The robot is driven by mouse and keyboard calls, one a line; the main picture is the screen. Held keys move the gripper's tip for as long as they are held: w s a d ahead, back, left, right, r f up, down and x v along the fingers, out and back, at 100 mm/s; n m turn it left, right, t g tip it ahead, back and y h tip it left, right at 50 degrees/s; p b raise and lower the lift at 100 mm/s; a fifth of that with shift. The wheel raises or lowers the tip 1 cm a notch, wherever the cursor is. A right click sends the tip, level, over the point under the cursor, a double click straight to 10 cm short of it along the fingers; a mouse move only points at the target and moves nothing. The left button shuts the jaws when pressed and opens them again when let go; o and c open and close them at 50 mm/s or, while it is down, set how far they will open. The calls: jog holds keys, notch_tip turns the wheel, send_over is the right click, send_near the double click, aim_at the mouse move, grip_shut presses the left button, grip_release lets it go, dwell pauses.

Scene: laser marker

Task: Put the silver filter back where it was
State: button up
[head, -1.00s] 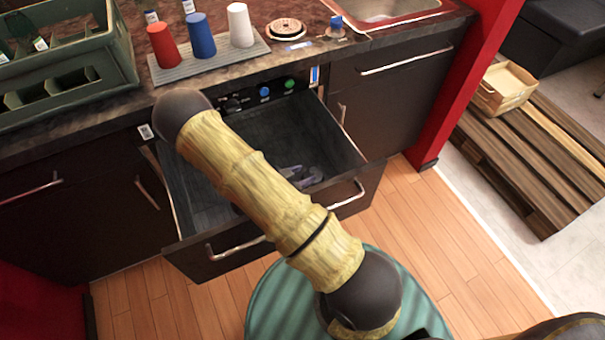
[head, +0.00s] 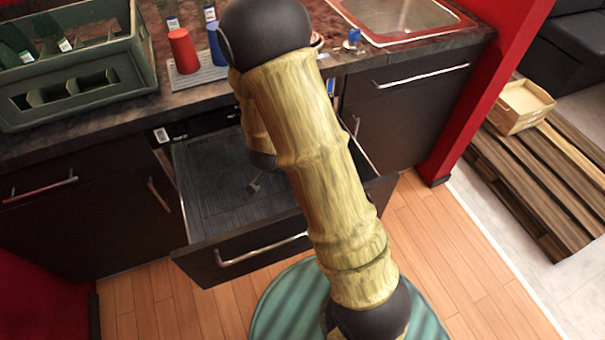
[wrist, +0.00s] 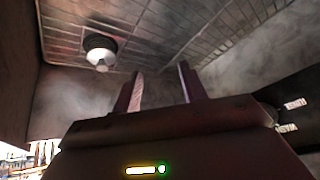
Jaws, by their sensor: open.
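My gripper (wrist: 160,76) shows in the wrist view with its two fingers apart and nothing between them. No silver filter can be made out in the head view.
A red cup (head: 183,51) and a partly hidden blue cup (head: 217,46) stand on a grey mat (head: 190,80) on the counter. A green crate (head: 70,95) is left of them, a sink (head: 400,15) right. The drawer walls surround the gripper's area.

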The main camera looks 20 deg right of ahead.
jog(key=s+d+r+n+g+y, duration=0.1)
jog(key=s+r+n+g+y, duration=0.1)
jog(key=s+r+n, duration=0.6)
jog(key=s+r, duration=0.5)
jog(key=s, duration=0.1)
jog(key=shift+s+d+n+g+y, duration=0.2)
jog(key=shift+n+g+y, duration=0.1)
jog(key=shift+g, duration=0.1)
jog(key=shift+c, duration=0.2)
